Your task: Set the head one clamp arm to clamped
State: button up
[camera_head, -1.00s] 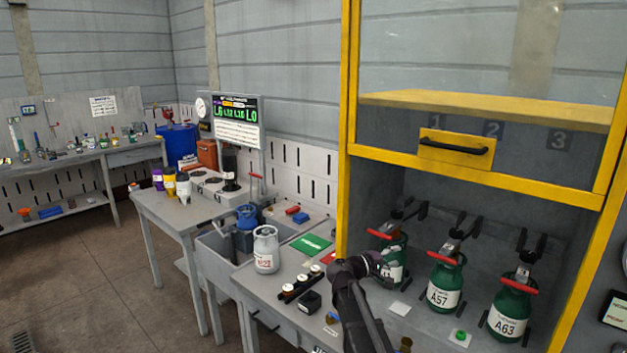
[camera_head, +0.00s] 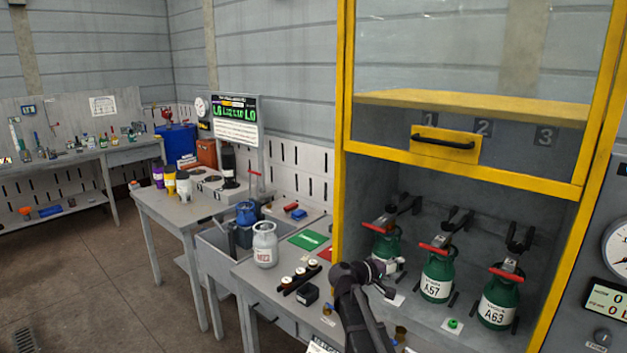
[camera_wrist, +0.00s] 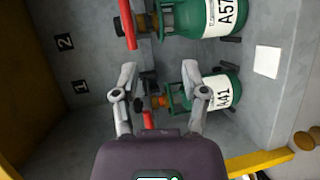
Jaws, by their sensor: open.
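The leftmost green cylinder (camera_head: 388,246) stands in the yellow-framed cabinet under number 1; the wrist view shows its A41 label (camera_wrist: 224,94). A red clamp arm bar (camera_head: 372,227) lies across its top and also shows in the wrist view (camera_wrist: 148,120), partly hidden by my gripper. My gripper (camera_head: 394,278) is in front of this cylinder, hiding its lower part. In the wrist view my gripper (camera_wrist: 160,76) has its fingers spread, with the A41 head's fittings between and beyond them. Nothing is held. I cannot tell whether the clamp is engaged.
Cylinders A57 (camera_head: 436,283) and A63 (camera_head: 499,304) stand to the right, each under a red bar. The yellow-framed door (camera_head: 440,143) is raised above the bay. A green button (camera_head: 453,324) is in front. A grey cylinder (camera_head: 265,246) stands on the left bench.

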jog(key=s+a+f+m+g+y, duration=0.1)
jog(key=s+f+m+g+y, duration=0.15)
jog(key=s+f+y, duration=0.5)
jog(key=s+a+f+m+g+y, duration=0.1)
jog(key=s+f+m+g+y, duration=0.3)
jog(key=s, duration=0.6)
jog(key=s+a+f+n+y+p, duration=0.1)
jog(key=s+a+f+y, duration=0.1)
jog(key=s, duration=0.5)
jog(key=a+y, duration=0.1)
jog(key=a, duration=0.1)
jog(key=shift+s+a+f+n, duration=0.2)
jog(key=shift+a+f+n, duration=0.15)
jog(key=shift+a, duration=0.05)
